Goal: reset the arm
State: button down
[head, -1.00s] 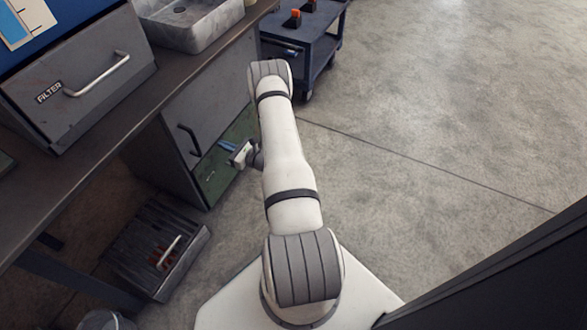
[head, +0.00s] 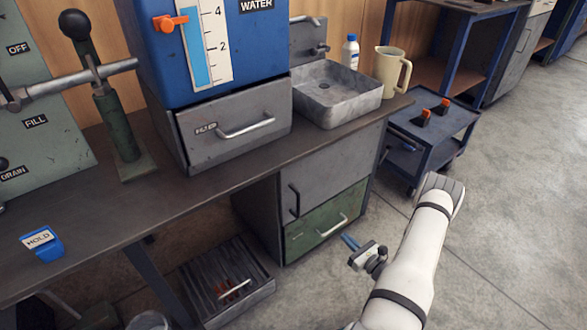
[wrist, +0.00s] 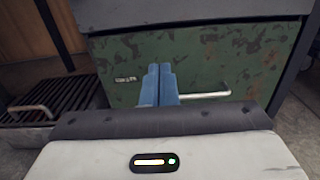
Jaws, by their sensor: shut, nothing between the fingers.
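My gripper (head: 350,242) has blue fingers and shows in the head view at lower right, in front of the green drawer (head: 325,221) under the workbench. In the wrist view my gripper (wrist: 158,84) has its two blue fingers together, with nothing between them. The green drawer (wrist: 215,65) with its pale handle (wrist: 205,95) fills the background there. The drawer looks closed. The arm is bent, with its elbow up at the right of the head view.
The workbench (head: 90,220) carries a blue water tank (head: 255,50), a filter drawer (head: 240,120), a sink (head: 340,95) and a jug (head: 393,72). A slatted tray (head: 220,285) lies low at left. A blue cart (head: 435,135) stands behind. Open floor (head: 510,230) lies at right.

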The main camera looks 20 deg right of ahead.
jog(key=a+r+n+g+y+p, duration=0.35)
jog(key=a+r+n+g, duration=0.2)
jog(key=r, duration=0.75)
jog(key=a+r+n+g+y+p, duration=0.2)
jog(key=a+r+n+g+p, duration=0.3)
jog(key=r, duration=0.7)
jog(key=a+r+n+g+y+p, duration=0.25)
jog(key=a+r+n+p, duration=0.35)
jog(key=r, duration=0.7)
jog(key=s+a+r+n+h+p, duration=0.1)
jog(key=s+r+n+h+p, duration=0.3)
jog(key=r, duration=0.7)
jog(key=s+a+r+n+g+h+p, duration=0.1)
jog(key=s+r+n+h+p, duration=0.4)
jog(key=r, duration=0.7)
jog(key=s+a+r+n+h+p, duration=0.3)
jog(key=s+r+n+h+p, duration=0.2)
jog(key=s+r+p, duration=0.3)
jog(key=shift+s+r+n, duration=0.85)
jog(key=shift+s+r, duration=0.1)
jog(key=shift+r, duration=1.25)
